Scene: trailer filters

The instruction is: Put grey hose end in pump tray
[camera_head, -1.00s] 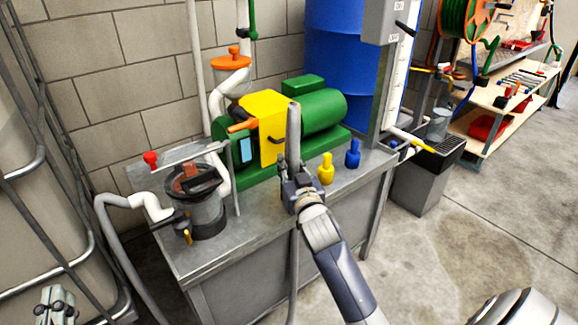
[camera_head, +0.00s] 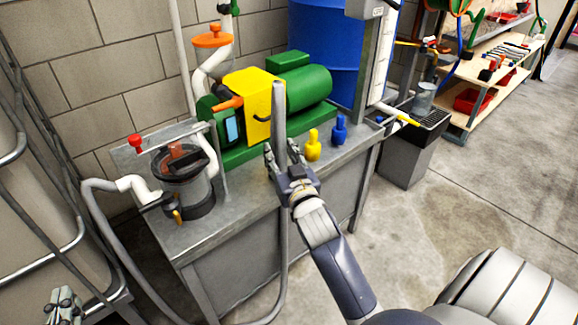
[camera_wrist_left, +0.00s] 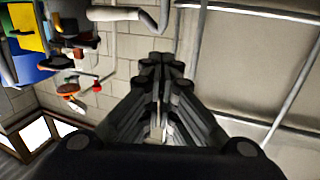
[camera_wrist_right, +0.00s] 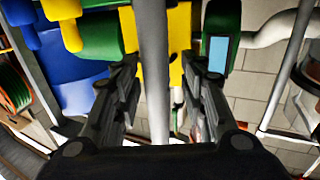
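The grey hose (camera_head: 279,115) stands upright at the front edge of the metal pump bench (camera_head: 230,212), its top in front of the yellow pump cover. Lower down it hangs past the bench front and curves to the floor. My right gripper (camera_head: 282,158) is open around the hose; in the right wrist view the hose (camera_wrist_right: 153,60) runs between the spread fingers (camera_wrist_right: 158,85), with a gap visible at the right finger. What supports the hose is unclear. My left gripper (camera_head: 63,302) is at the lower left, away from the bench, fingers together and empty in the left wrist view (camera_wrist_left: 163,65).
A green pump (camera_head: 305,88) with a yellow cover (camera_head: 248,90) fills the bench's back. A strainer pot (camera_head: 183,185) stands left; yellow (camera_head: 312,148) and blue (camera_head: 340,130) fittings stand right. A grey bin (camera_head: 405,160) is beyond the bench.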

